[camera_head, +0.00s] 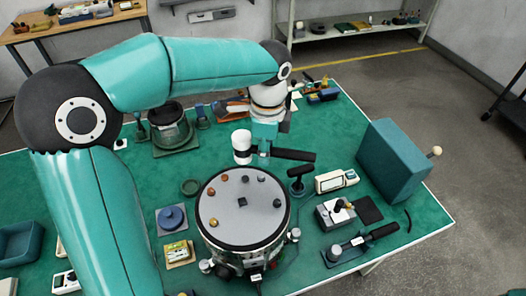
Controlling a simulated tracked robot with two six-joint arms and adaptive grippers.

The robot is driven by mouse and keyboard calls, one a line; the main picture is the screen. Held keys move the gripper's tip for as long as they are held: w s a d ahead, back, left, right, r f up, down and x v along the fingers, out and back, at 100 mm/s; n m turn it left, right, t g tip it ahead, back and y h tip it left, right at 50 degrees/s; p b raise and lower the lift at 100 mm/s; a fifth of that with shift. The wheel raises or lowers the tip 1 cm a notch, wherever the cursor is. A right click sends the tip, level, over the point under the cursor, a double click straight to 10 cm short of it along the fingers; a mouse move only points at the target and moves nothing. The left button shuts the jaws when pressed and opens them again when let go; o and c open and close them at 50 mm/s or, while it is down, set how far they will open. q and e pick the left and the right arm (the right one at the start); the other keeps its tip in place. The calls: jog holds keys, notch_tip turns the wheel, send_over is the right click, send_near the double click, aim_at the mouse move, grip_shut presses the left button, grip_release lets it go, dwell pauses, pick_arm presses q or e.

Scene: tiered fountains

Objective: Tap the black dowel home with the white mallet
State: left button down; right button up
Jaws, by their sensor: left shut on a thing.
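My left gripper (264,150) is shut on the white mallet, between its white head (242,146) and its black handle (292,154). The mallet is held level, just beyond the far edge of a round grey-topped drum (235,225). Several small pegs stand on the drum top: copper and gold ones on the left, dark ones in the middle and right. A dark square-looking peg (243,203) is near the centre, and another dark peg (278,203) is at the right. I cannot tell which is the black dowel or how deep it sits. My right gripper is not in view.
A teal box (394,160) stands at the right. A black-handled tool (362,243) lies at the front right. A black T-handled object (300,180) stands close to the drum's right. A blue round piece (172,218) and a dark pot (171,130) are to the left.

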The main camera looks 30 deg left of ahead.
pick_arm(q)
jog(key=shift+r, duration=0.45)
jog(key=shift+f, duration=0.25)
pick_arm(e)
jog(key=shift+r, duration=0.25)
pick_arm(q)
notch_tip(320, 180, down, 2)
jog(key=shift+f+b, duration=0.15)
jog(key=shift+b, duration=0.8)
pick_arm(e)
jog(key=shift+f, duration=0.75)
pick_arm(q)
jog(key=shift+f, duration=0.15)
